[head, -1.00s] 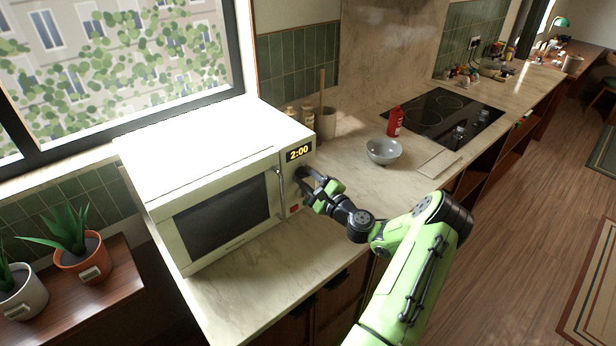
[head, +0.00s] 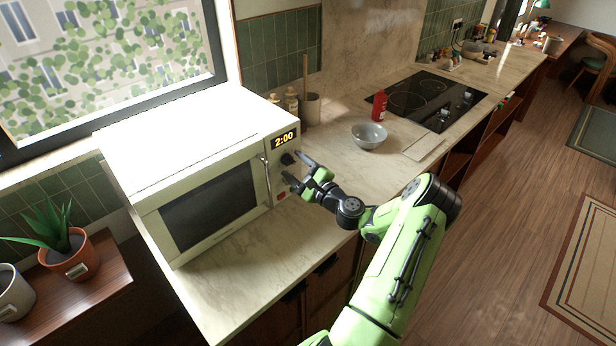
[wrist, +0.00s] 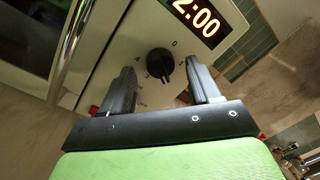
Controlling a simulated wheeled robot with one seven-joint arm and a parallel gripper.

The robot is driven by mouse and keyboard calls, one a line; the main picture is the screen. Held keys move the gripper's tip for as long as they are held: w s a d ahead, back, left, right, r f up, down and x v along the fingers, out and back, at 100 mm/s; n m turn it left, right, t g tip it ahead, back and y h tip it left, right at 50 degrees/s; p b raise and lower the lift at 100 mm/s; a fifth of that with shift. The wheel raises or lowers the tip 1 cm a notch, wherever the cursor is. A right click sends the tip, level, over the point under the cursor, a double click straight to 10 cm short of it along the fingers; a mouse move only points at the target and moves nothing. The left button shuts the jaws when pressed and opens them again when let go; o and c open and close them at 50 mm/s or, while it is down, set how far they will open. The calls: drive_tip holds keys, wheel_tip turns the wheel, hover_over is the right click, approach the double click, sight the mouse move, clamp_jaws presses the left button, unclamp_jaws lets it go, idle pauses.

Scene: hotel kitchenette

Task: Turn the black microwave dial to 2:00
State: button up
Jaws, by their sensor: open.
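The white microwave (head: 205,180) stands on the counter with its door shut. Its display (head: 285,140) reads 2:00 in orange digits; the wrist view shows part of the display (wrist: 200,18). The black dial (head: 288,158) sits below the display, and in the wrist view the dial (wrist: 160,64) shows whole, with small numbers around it. My gripper (head: 296,170) is in front of the control panel. In the wrist view my gripper (wrist: 165,85) is open and empty, its two fingers on either side below the dial and apart from it.
A red button (head: 281,196) is low on the panel, and the door handle (head: 267,180) is left of the dial. A grey bowl (head: 369,135), a red bottle (head: 379,105) and a cooktop (head: 425,98) are on the counter to the right.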

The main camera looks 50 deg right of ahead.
drive_tip(key=s+a+b, duration=0.1)
drive_tip(key=s+a, duration=0.1)
drive_tip(key=s, duration=1.2)
drive_tip(key=shift+s+f+b, duration=0.35)
drive_tip(key=shift+f, duration=0.1)
drive_tip(key=shift+a, duration=0.1)
drive_tip(key=w+a+n+g+y, duration=0.2)
drive_tip(key=a+n+g+y, duration=0.15)
drive_tip(key=a+n, duration=0.35)
drive_tip(key=w+a+r+n+g+y, duration=0.1)
drive_tip(key=w+a+n+g+y, duration=0.25)
drive_tip(key=a, duration=0.55)
drive_tip(key=w+a+n+g+y, duration=0.1)
drive_tip(key=a+n+g, duration=0.4)
drive_tip(key=a+n, duration=0.3)
drive_tip(key=s+a+r+n+h, duration=0.2)
drive_tip(key=s+a+r+n, duration=0.2)
drive_tip(key=s, duration=0.3)
drive_tip(key=s+a+r+n+g+h, duration=0.1)
drive_tip(key=s+a+r+n+h, duration=0.2)
drive_tip(key=s+a+r+n, duration=0.2)
drive_tip(key=s+r, duration=0.2)
drive_tip(key=s, duration=0.1)
drive_tip(key=shift+s+a+r, duration=0.15)
drive_tip(key=shift+a+r, duration=0.1)
